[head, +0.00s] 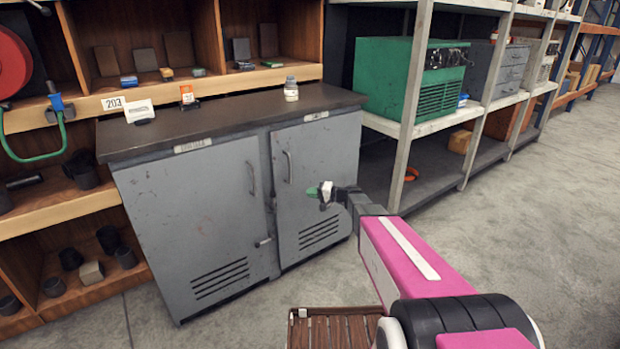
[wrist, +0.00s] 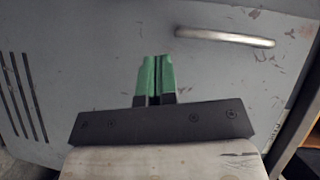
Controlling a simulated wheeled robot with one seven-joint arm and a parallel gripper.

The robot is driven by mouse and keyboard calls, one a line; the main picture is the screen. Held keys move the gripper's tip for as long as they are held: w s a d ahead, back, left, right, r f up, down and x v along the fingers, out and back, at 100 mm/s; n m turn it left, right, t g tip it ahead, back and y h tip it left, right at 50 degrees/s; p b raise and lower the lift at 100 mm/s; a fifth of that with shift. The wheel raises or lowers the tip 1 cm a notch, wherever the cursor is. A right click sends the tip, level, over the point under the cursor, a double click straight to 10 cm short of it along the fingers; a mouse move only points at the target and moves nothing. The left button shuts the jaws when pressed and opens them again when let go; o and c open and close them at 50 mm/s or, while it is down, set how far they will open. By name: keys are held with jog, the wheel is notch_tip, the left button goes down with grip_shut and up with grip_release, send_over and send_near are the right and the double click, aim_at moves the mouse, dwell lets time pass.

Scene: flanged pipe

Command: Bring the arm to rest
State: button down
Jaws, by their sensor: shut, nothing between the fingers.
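My arm reaches out in the head view, a pink link with a white stripe leading to a dark wrist. My gripper (head: 313,192) is in front of the right door of the grey cabinet (head: 190,220), at about handle height or a little lower. In the wrist view my gripper (wrist: 155,60) shows two green fingertips close together with nothing held between them. The door's metal handle (wrist: 226,38) lies beyond and to the right of the fingertips there. The fingers appear apart from the handle.
The cabinet's dark top holds a small jar (head: 291,89) and a white card (head: 139,112). Wooden cubbies stand behind and left. A metal shelf (head: 405,120) with a green box (head: 410,80) stands right. A slatted wooden surface (head: 334,331) is low in front. Concrete floor is open at right.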

jog(key=s+d+f+n+g+h, duration=0.1)
jog(key=s+d+g+h, duration=0.15)
jog(key=s, duration=0.35)
jog(key=s+d+f+g+h, duration=0.1)
jog(key=s+f+h, duration=0.15)
jog(key=s, duration=0.35)
jog(key=s+d+f+n+g+h, duration=0.1)
jog(key=s+d+g+h, duration=0.15)
jog(key=s, duration=0.35)
jog(key=s+d+h, duration=0.7)
jog(key=s+d, duration=0.3)
jog(key=s, duration=0.1)
jog(key=shift+r, duration=0.4)
jog(key=shift+h, duration=0.25)
